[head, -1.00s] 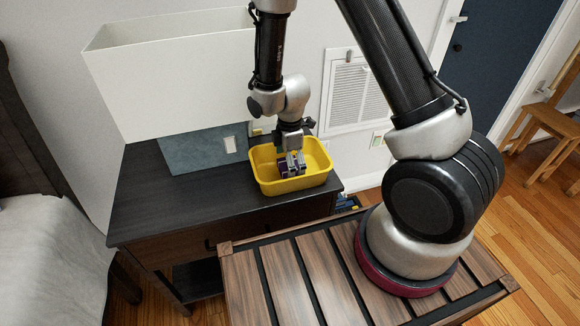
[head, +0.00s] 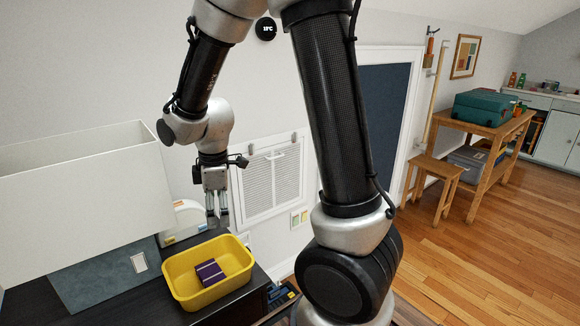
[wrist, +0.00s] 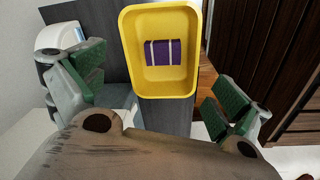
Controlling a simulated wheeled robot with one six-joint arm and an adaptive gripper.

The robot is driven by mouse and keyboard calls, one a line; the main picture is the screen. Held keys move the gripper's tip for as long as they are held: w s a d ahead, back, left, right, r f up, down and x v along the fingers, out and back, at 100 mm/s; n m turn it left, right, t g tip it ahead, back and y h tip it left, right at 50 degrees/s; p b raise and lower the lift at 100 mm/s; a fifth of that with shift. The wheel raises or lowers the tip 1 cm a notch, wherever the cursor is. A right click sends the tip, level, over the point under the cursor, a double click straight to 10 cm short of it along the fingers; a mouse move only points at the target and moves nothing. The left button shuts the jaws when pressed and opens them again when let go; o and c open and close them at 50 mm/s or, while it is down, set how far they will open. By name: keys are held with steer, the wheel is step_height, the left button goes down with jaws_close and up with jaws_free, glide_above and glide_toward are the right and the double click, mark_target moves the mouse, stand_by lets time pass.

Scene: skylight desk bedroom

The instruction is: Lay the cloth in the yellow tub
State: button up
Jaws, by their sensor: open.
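The cloth (head: 210,272) is a small purple folded piece with pale stripes. It lies on the floor of the yellow tub (head: 180,295), which stands on the dark cabinet top. The wrist view also shows the cloth (wrist: 163,53) inside the tub (wrist: 133,74), with bare tub floor around it. My gripper (head: 217,222) is above and behind the tub in the head view, apart from the cloth. In the wrist view its green-padded fingers (wrist: 165,88) are spread wide with nothing between them.
A large white box-like shade (head: 85,205) and a blue-grey panel (head: 105,275) stand left of the tub. A white rounded object (head: 185,215) is behind it. A wall vent (head: 270,180) is to the right. Wooden floor lies open further right.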

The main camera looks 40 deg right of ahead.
steer(key=s+d+r+m+t, duration=0.1)
steer(key=s+d+r+m, duration=0.5)
steer(key=s+r+m, duration=0.1)
steer(key=s+d+r+m+t, duration=0.2)
steer(key=s+d+r+m, duration=0.4)
steer(key=s+r, duration=0.4)
steer(key=shift+s+m, duration=0.4)
steer(key=shift+s, duration=0.15)
